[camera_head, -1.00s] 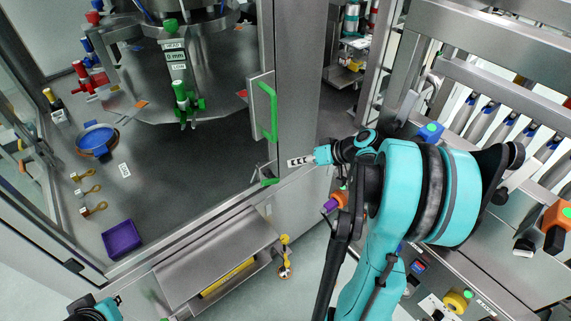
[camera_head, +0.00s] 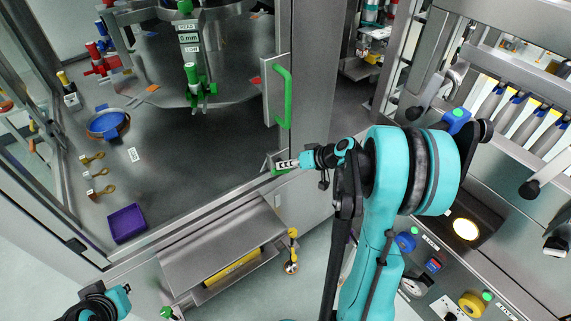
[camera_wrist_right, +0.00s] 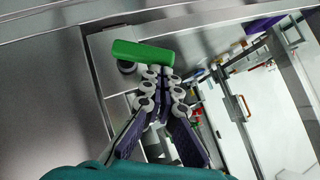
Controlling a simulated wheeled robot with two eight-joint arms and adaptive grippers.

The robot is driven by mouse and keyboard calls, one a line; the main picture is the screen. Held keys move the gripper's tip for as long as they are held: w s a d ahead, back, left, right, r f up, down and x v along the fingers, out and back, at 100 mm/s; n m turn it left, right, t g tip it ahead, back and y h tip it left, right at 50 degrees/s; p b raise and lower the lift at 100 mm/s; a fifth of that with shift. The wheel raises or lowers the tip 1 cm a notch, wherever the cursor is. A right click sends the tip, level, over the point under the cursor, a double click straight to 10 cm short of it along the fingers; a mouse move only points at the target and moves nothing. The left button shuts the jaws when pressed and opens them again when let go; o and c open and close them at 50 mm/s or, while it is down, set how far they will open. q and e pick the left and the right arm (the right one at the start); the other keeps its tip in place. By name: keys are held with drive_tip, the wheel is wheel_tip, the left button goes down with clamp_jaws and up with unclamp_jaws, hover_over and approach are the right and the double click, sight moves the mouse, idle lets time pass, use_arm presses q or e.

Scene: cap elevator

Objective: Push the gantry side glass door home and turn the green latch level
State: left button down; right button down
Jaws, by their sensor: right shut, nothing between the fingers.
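The glass door has a green upright handle (camera_head: 284,97) on its metal edge strip; whether the door is fully seated I cannot tell. The green latch (camera_head: 281,171) is low on the frame below the handle, mostly hidden behind my right gripper (camera_head: 279,165). In the right wrist view the latch (camera_wrist_right: 143,52) is a green bar, tilted slightly down to the right, just beyond the fingertips of my right gripper (camera_wrist_right: 160,75). The fingers are shut and empty, at or very near the bar; contact is unclear. Only part of my left arm shows, bottom left.
Inside the enclosure are a purple tray (camera_head: 127,223), a blue round dish (camera_head: 107,123) and a green-handled valve (camera_head: 193,83). A steel ledge (camera_head: 222,255) projects below the frame. A bench with blue and yellow knobs (camera_head: 472,304) stands at right.

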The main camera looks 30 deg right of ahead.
sight(275, 173)
drive_tip(key=shift+a+f+n+h, duration=0.15)
drive_tip(key=shift+a+n+h, duration=0.2)
drive_tip(key=shift+h, duration=0.15)
drive_tip(key=shift+a+f+n+h, duration=0.3)
drive_tip(key=shift+a+n+h, duration=0.2)
drive_tip(key=shift+h, duration=0.3)
drive_tip(key=shift+s+a+f+h, duration=0.1)
drive_tip(key=shift+a+f+h, duration=0.2)
drive_tip(key=shift+h, duration=0.1)
drive_tip(key=shift+a+f, duration=0.2)
drive_tip(key=shift+f, duration=0.05)
